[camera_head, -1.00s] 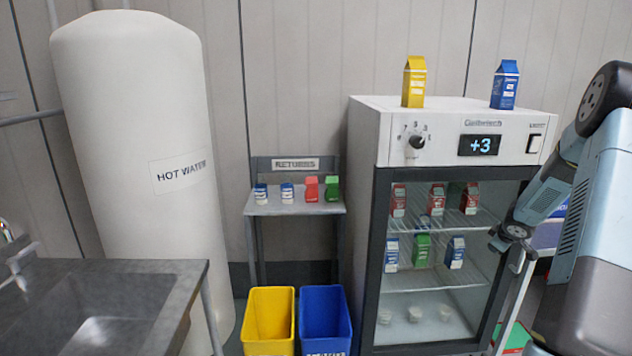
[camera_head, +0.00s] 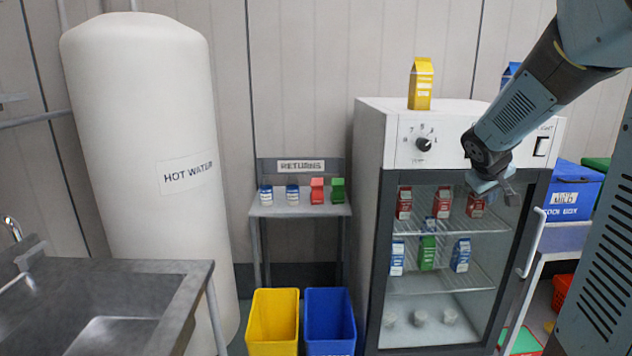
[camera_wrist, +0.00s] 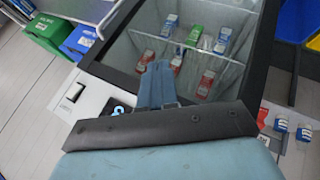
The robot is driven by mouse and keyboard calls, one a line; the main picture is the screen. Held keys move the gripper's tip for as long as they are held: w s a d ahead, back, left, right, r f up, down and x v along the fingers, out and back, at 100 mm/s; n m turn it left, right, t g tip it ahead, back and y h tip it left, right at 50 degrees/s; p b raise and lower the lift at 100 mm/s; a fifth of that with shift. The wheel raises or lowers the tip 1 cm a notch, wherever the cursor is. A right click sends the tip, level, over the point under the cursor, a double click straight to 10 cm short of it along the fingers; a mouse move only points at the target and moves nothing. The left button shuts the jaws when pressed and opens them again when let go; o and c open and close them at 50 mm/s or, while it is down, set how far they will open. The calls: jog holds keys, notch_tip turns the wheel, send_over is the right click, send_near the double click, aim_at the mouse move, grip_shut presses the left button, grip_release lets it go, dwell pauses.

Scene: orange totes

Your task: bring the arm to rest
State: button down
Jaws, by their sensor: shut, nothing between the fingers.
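My arm comes in from the upper right of the head view and reaches down to the left. My gripper (camera_head: 492,186) is in front of the upper part of the glass-door fridge (camera_head: 378,240), and it looks empty. In the wrist view my gripper (camera_wrist: 157,80) points toward the fridge glass, with its fingers together. The arm hides the fridge's number display and most of a blue carton (camera_head: 510,72) on top.
A yellow carton (camera_head: 421,84) stands on the fridge. A returns shelf (camera_head: 300,210) holds small cartons. Yellow (camera_head: 273,320) and blue (camera_head: 330,320) bins stand below it. A hot water tank (camera_head: 145,120) and sink (camera_head: 110,340) are at left; a blue cool box (camera_head: 575,192) is at right.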

jog(key=s+a+r+m+y, duration=0.1)
jog(key=s+a+y, duration=0.1)
jog(key=s+a, duration=0.7)
jog(key=s+a+r+m+y, duration=0.1)
jog(key=s+a+r+y, duration=0.1)
jog(key=s+a, duration=0.7)
jog(key=s+y, duration=0.1)
jog(key=s, duration=0.6)
jog(key=shift+s+g, duration=0.3)
jog(key=shift+s, duration=0.1)
